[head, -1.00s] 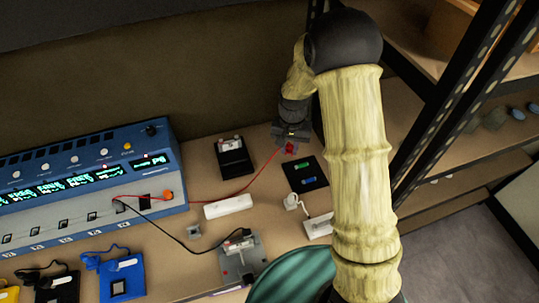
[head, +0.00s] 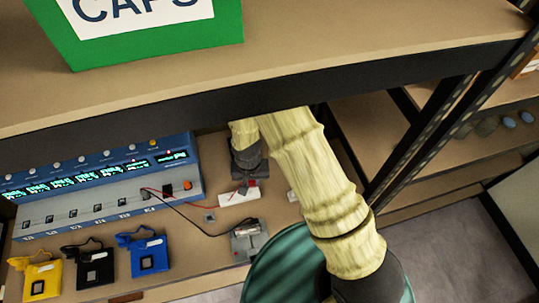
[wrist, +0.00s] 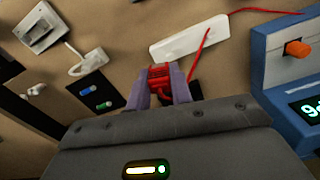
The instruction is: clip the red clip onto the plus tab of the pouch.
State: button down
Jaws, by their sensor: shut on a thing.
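My gripper (head: 244,187) is shut on the red clip, which sits between its fingertips in the wrist view (wrist: 160,78). A red lead runs from the clip toward the blue charger unit. In the head view the gripper hangs over the bench, close to a white strip. What looks like the pouch (head: 246,231) lies on a small grey holder (head: 240,250), nearer the front than the gripper. A black lead runs from the blue unit to it. Its tabs are too small to tell apart. The pouch is not in the wrist view.
The blue charger unit (head: 100,195) stands at the left. Yellow (head: 43,277), black and blue (head: 140,258) holders sit before it. A white strip (wrist: 190,38) lies near the clip. A shelf with a green CAPS bin (head: 150,50) overhangs the bench's back.

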jog(key=s+a+r+n+p, duration=0.1)
jog(key=s+a+r+p, duration=0.1)
jog(key=s, duration=0.4)
jog(key=s+a+r+n+p, duration=0.1)
jog(key=s+a+p, duration=0.1)
jog(key=s+p, duration=0.2)
jog(key=s, duration=0.3)
jog(key=shift+s+r+p, duration=0.3)
jog(key=shift+r, duration=0.05)
jog(key=shift+f, duration=0.15)
jog(key=shift+f+b, duration=2.45)
jog(key=shift+f, duration=1.05)
jog(key=shift+r+p, duration=0.3)
jog(key=shift+r, duration=0.4)
jog(key=shift+b, duration=0.3)
jog(key=shift+f+b, duration=0.95)
jog(key=shift+f, duration=0.25)
